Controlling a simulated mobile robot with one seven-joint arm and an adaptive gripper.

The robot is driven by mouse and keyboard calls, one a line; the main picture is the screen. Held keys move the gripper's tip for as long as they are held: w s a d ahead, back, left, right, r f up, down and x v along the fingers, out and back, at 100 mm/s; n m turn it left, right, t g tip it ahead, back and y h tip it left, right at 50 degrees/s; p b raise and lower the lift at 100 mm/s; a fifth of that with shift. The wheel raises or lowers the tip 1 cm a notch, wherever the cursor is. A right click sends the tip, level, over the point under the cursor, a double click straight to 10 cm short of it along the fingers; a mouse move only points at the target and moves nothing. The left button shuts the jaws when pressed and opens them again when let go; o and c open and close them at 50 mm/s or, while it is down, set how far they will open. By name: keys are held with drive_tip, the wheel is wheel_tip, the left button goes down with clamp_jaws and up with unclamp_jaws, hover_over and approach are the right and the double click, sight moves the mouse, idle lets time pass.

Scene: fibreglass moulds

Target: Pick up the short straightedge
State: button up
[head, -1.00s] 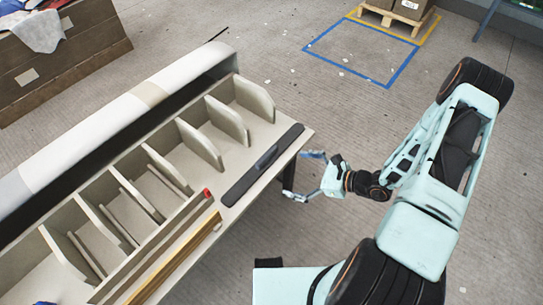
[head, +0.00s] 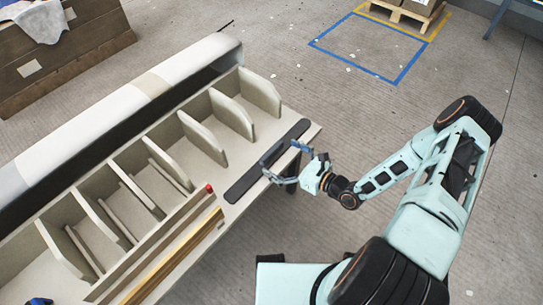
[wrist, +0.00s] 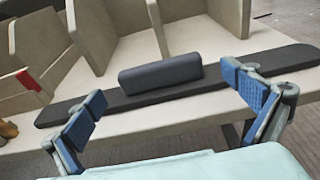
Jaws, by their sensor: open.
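The short straightedge (head: 242,182) is a flat dark bar with a raised dark grip block along its middle. It lies along the front edge of the beige bench, right of the dividers. In the wrist view the straightedge (wrist: 222,88) runs across the picture, with its grip block (wrist: 160,76) in the centre. My gripper (head: 275,163) is open at the bench edge, over the straightedge in the head view. In the wrist view my gripper (wrist: 170,108) has its blue-padded fingers spread left and right of the grip block, with nothing held. Whether the fingers touch the bar cannot be told.
The beige bench (head: 268,126) has several upright dividers (head: 203,137) behind the bar. A red-tipped piece (head: 209,188) and a yellowish strip (head: 180,250) lie to the left. A white roll (head: 120,105) spans the back. Open floor lies to the right.

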sight(274, 154)
drive_tip(key=x, duration=0.3)
drive_tip(key=shift+w+a+f+b, duration=0.2)
drive_tip(key=shift+a+f+b, duration=0.05)
drive_tip(key=shift+a+b, duration=0.05)
drive_tip(key=shift+c, duration=0.6)
drive_tip(key=c, duration=1.3)
drive_tip(key=shift+c, duration=0.5)
drive_tip(key=shift+r, duration=0.15)
